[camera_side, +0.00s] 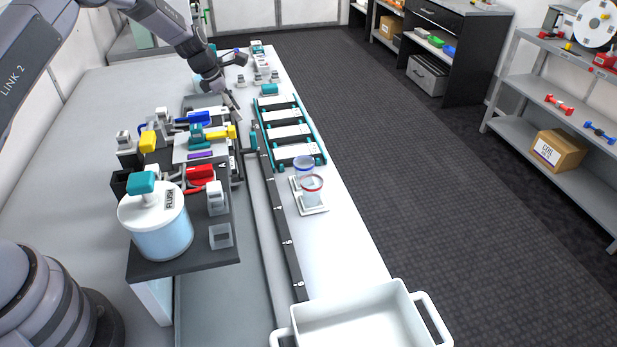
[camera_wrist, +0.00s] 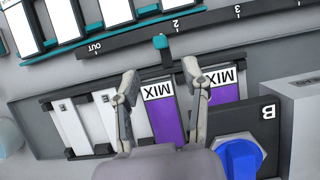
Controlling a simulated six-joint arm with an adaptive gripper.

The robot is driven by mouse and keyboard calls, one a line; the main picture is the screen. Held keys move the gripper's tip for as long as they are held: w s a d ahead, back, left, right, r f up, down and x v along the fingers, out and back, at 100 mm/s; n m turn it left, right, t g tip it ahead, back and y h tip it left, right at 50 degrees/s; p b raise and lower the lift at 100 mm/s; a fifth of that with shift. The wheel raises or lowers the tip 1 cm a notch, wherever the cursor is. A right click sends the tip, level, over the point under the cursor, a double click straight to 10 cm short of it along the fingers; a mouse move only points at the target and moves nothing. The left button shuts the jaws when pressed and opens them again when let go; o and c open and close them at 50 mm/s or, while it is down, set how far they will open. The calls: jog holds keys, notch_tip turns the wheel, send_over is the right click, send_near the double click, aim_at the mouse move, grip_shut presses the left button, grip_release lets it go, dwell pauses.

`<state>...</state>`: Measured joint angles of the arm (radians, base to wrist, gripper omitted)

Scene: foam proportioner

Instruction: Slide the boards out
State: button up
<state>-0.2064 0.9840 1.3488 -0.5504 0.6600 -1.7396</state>
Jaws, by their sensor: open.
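In the wrist view my gripper (camera_wrist: 160,70) is open, its two fingers apart above a bay of boards. A purple-and-white board marked MIX (camera_wrist: 166,122) shows between the fingers. A second purple MIX board (camera_wrist: 228,92) is to the right, partly behind the right finger. Two white boards (camera_wrist: 70,126) (camera_wrist: 104,108) sit to the left, the nearer one partly covered by the left finger. A teal slider (camera_wrist: 161,42) stands on the dark numbered rail (camera_wrist: 208,24), near the mark 2. In the side view my gripper (camera_side: 231,106) is small, over the far end of the bench equipment.
A teal-edged rack (camera_side: 285,131) with white panels lies beside the rail. A block marked B (camera_wrist: 262,112) with a blue knob (camera_wrist: 240,156) is right of the bay. A FLUSH tank (camera_side: 160,230), cups (camera_side: 312,190) and a white bin (camera_side: 360,318) stand nearer.

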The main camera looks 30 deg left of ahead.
aim_at(252, 133)
jog(key=x, duration=0.9)
jog(key=shift+f, duration=0.1)
grip_shut()
